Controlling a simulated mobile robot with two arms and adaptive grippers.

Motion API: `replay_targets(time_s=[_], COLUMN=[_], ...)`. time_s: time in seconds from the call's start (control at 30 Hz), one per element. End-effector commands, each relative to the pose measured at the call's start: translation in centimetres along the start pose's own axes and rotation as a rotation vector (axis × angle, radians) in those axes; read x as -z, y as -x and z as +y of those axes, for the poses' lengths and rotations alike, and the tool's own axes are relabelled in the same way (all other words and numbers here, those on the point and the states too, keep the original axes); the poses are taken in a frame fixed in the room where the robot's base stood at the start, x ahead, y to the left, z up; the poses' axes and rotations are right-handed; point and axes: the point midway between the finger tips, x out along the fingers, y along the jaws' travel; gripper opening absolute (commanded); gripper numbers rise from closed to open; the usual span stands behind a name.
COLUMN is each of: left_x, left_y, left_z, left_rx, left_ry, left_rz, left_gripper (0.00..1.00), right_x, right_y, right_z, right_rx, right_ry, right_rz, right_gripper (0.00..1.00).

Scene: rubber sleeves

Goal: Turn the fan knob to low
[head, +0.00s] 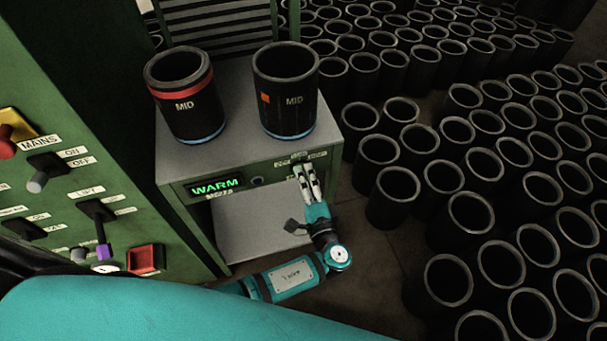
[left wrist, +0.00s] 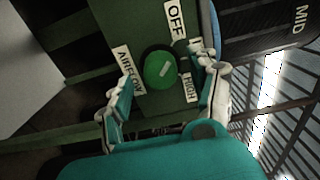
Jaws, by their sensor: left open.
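The fan knob (left wrist: 160,70) is a round green dial with a short white mark slanting toward the upper right in the left wrist view. Around it are an OFF label (left wrist: 175,18), a HIGH label (left wrist: 188,86) and an AIRFLOW label (left wrist: 128,68). Another label beside OFF is mostly hidden by a finger. My left gripper (head: 306,178) is at the front of the green bench (head: 215,218) in the head view, covering the knob there. In the left wrist view its open fingers (left wrist: 163,68) are on either side of the knob; contact cannot be told. My right gripper is out of view.
Two black sleeves marked MID stand on the bench top, one with a red band (head: 184,98) and one with an orange patch (head: 287,92). A lit WARM display (head: 216,186) is left of my gripper. Many black sleeves crowd the floor at right. A switch panel (head: 75,190) stands at left.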

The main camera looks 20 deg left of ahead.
Motion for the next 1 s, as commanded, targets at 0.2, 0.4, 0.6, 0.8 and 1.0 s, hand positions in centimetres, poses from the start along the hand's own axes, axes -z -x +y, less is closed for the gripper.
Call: replay_targets(time_s=[0.2,0.4,0.6,0.8,1.0], left_x=[0.0,0.0,0.0,0.0,0.0], left_y=[-1.4,-1.4,-1.4,-1.4,-1.4], left_z=[0.0,0.0,0.0,0.0,0.0], left_rx=[-0.001,-0.001,-0.001,-0.001,-0.001], left_ry=[0.000,0.000,0.000,0.000,-0.003], left_rz=[0.000,0.000,0.000,0.001,0.001], left_gripper=[0.62,0.62,0.42,0.16,0.06], right_x=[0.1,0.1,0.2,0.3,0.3], right_y=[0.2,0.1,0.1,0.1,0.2], right_z=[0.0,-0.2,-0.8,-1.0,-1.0], right_rx=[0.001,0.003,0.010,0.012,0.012], right_ry=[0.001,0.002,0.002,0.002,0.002], right_rz=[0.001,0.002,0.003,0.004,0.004], right_gripper=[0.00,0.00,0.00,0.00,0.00])
